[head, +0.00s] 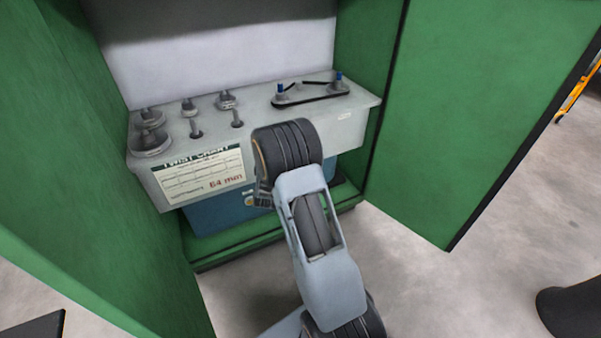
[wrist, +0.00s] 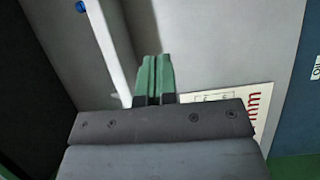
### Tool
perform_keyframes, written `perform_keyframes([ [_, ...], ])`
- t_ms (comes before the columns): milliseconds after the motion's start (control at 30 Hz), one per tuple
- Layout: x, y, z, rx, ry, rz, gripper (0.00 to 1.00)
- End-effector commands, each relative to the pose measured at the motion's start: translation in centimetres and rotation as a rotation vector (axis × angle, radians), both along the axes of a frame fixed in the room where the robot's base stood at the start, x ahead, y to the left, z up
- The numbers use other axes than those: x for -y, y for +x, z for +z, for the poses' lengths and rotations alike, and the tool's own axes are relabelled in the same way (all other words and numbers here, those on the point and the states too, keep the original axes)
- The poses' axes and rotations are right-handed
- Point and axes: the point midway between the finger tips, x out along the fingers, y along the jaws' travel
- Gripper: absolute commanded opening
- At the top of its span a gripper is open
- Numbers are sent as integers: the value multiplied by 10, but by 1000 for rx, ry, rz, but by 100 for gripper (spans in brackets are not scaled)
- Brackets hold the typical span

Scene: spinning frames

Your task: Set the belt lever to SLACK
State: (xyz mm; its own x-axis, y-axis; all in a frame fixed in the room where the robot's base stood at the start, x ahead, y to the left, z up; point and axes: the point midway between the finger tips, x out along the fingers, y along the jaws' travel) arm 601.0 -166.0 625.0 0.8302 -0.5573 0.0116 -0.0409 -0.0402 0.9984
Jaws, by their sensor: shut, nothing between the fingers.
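My gripper (wrist: 153,80) shows in the wrist view with its green fingers together and nothing between them. It is in front of a grey surface, beside the corner of a white card (wrist: 262,110) with red lettering. In the head view my arm hides the fingers and the middle of the grey bench's front. I cannot make out a lever marked SLACK in either view. On the bench top (head: 262,105), at the right, a black belt-like loop (head: 310,98) runs around two blue-topped posts (head: 280,90).
Open green doors (head: 480,110) flank the cabinet on both sides. Gears (head: 150,140) and short posts (head: 195,130) stand on the bench's left half. A twist chart (head: 205,172) reading 64 mm is on its front. A blue box is below.

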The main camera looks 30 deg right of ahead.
Motion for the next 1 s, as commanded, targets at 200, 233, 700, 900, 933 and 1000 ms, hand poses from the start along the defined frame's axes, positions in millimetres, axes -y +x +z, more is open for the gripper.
perform_keyframes([
  [200,29,-18,-91,-26,-336,-169,0],
  [233,30,-20,-96,-29,-368,-186,0],
  [700,37,-32,-116,-49,-510,-265,0],
  [900,39,-31,-115,-48,-509,-265,0],
  [933,40,-30,-115,-47,-508,-266,0],
  [1000,44,-26,-114,-47,-507,-267,0],
])
